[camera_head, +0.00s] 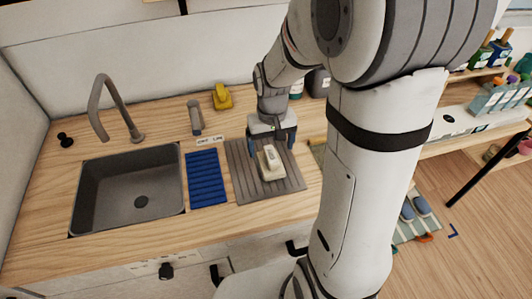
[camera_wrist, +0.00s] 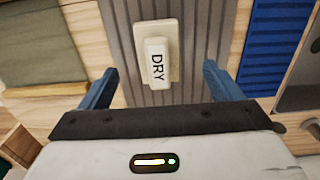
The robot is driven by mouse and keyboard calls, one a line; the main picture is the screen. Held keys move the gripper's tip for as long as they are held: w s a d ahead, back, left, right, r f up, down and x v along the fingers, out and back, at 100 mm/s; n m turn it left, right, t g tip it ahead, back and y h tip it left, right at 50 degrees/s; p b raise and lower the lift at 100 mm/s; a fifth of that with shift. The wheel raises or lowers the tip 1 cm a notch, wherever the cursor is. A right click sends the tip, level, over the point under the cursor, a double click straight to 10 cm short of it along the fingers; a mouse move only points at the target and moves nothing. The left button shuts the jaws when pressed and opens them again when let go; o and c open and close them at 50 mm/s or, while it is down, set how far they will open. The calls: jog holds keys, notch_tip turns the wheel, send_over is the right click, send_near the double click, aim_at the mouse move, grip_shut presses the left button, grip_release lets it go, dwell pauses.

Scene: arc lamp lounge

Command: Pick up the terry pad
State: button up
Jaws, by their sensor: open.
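The cream pad marked DRY (camera_head: 270,163), which I take to be the terry pad, lies on a grey ribbed mat (camera_head: 240,183) on the wooden counter. In the wrist view the pad (camera_wrist: 172,35) shows its raised, lettered grip block on a wider flat base, with the grey mat (camera_wrist: 122,22) around it. My gripper (camera_head: 271,146) is open and empty, just behind the pad in the head view. In the wrist view its two blue fingers (camera_wrist: 160,86) are spread wide, with the pad ahead of and between them, apart from both.
A blue ribbed mat (camera_head: 206,178) lies left of the grey mat, beside the sink (camera_head: 88,215) and its tall faucet (camera_head: 97,108). A yellow object (camera_head: 222,97) and a grey cylinder (camera_head: 195,117) stand behind. A small lettered card (camera_head: 210,142) lies near the blue mat.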

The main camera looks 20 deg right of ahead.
aim_at(272, 157)
notch_tip(272, 157, down, 8)
jog(key=shift+d+r+p, duration=0.15)
jog(key=shift+r+p, duration=0.05)
jog(key=shift+p, duration=0.3)
jog(key=c, duration=1.1)
jog(key=shift+w, duration=0.1)
